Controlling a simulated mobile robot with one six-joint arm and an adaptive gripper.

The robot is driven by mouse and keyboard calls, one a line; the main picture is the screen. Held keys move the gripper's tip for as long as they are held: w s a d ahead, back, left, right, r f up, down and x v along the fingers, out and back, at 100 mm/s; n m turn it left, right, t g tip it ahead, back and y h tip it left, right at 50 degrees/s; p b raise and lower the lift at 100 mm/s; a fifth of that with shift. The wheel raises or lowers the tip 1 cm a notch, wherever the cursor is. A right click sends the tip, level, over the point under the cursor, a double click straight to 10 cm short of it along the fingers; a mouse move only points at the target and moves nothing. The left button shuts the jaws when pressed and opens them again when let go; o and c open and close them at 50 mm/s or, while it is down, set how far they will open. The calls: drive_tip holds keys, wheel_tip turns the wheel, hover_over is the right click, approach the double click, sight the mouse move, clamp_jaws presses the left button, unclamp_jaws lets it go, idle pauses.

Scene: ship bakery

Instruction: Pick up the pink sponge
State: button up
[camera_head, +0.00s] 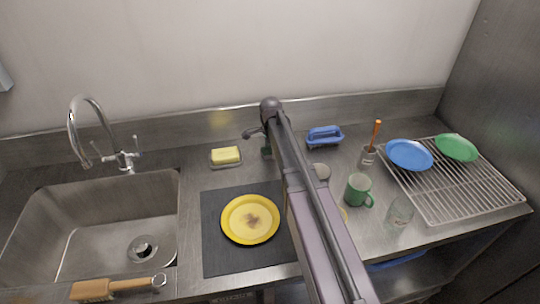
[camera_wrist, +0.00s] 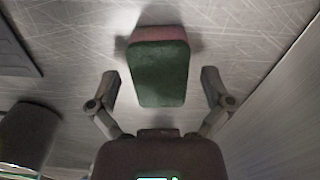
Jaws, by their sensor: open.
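The sponge (camera_wrist: 158,68) is a block with a broad dark green face and a pink layer along its far edge in the wrist view. My gripper (camera_wrist: 159,86) is open, one finger on each side of the sponge's near part, with gaps showing on both sides. Neither finger visibly touches it. In the head view my arm hides most of this spot. Only a small dark green patch (camera_head: 266,152), likely the sponge, shows beside the arm near the back of the counter. My gripper (camera_head: 254,132) is partly seen there.
A yellow soap bar (camera_head: 226,155) on a dish lies left of my arm. A dark mat (camera_head: 222,262) bears a yellow plate (camera_head: 250,219). A blue brush (camera_head: 325,136), green mug (camera_head: 358,190), glass (camera_head: 400,212) and wire rack (camera_head: 455,205) stand right. The sink (camera_head: 90,235) is left.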

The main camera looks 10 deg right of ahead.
idle(0.5)
drive_tip(key=c, duration=0.7)
